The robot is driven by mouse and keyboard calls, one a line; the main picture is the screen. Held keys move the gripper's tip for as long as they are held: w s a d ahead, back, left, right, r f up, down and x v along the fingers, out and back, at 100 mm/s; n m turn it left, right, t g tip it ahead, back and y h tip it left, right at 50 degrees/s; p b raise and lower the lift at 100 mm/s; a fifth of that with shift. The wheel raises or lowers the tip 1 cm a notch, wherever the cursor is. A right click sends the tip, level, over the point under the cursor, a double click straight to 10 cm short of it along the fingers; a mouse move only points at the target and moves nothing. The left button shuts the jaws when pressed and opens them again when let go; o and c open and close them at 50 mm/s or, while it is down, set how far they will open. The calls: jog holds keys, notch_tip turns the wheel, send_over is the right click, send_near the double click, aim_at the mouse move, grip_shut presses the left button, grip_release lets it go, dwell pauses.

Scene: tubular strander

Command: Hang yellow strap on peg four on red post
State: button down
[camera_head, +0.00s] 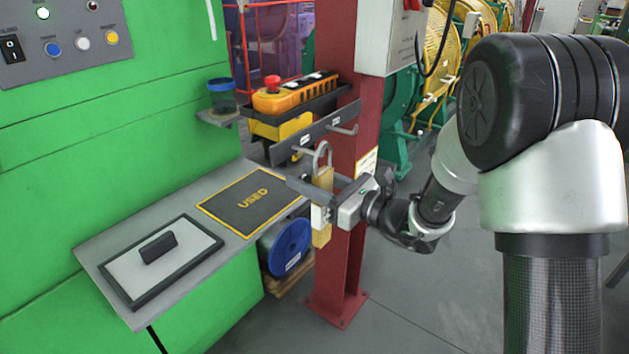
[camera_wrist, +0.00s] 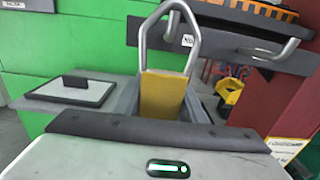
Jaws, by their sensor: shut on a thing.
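My gripper (camera_head: 318,190) is shut on the yellow strap (camera_head: 322,177), in front of the peg rail. The strap hangs upright, with a grey metal loop (camera_head: 323,154) at its top. The wrist view also shows the yellow strap (camera_wrist: 163,97) rising behind my dark finger, its loop (camera_wrist: 171,17) overlapping the dark rail (camera_wrist: 225,41). The rail (camera_head: 318,131) is fixed across the red post (camera_head: 336,240). One peg (camera_head: 345,130) is bare; another (camera_head: 302,149) is close to the loop. I cannot tell whether the loop is around a peg. The peg numbers are too small to read.
A yellow control box with a red button (camera_head: 281,96) sits behind the rail. At left is a grey shelf (camera_head: 130,240) with a mat marked USED (camera_head: 240,219) and a framed plate (camera_head: 192,245). A blue spool (camera_head: 285,246) stands below. Floor right of the post is clear.

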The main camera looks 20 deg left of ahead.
jog(key=shift+w+a+f+b, duration=0.25)
jog(key=shift+a+f+b, duration=0.05)
jog(key=shift+a, duration=0.3)
jog(key=shift+w+a+f+b, duration=0.25)
jog(key=shift+w+a+f, duration=0.1)
jog(key=shift+a, duration=0.3)
jog(key=shift+w+a+f+b, duration=0.2)
jog(key=shift+a+f+b, duration=0.1)
jog(key=shift+a, duration=0.3)
jog(key=c, duration=1)
grip_release()
jog(key=shift+c, duration=0.2)
jog(key=shift+f, duration=0.1)
